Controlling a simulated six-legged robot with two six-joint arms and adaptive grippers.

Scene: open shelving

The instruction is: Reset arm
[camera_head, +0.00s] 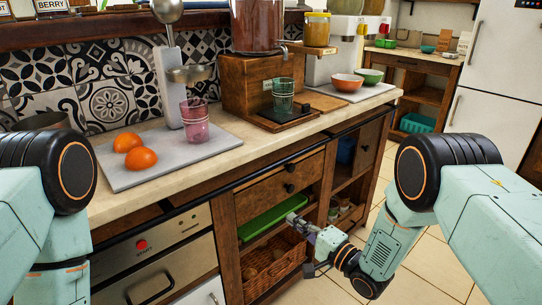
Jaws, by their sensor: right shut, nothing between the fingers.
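My right arm (465,215) comes in from the right and bends down. Its gripper (295,220) is shut and empty, in front of the counter's open shelves, beside the right end of a green tray (268,220). I cannot tell whether it touches the tray or shelf. My left arm (40,215) shows at the left edge. Its gripper is out of view.
The counter (120,208) holds two oranges (141,158) on a grey board, a pink glass (195,128), a green glass (283,97) and bowls (347,83). A wicker basket (272,270) sits under the tray. Tiled floor (425,265) is clear at right, before a fridge (493,95).

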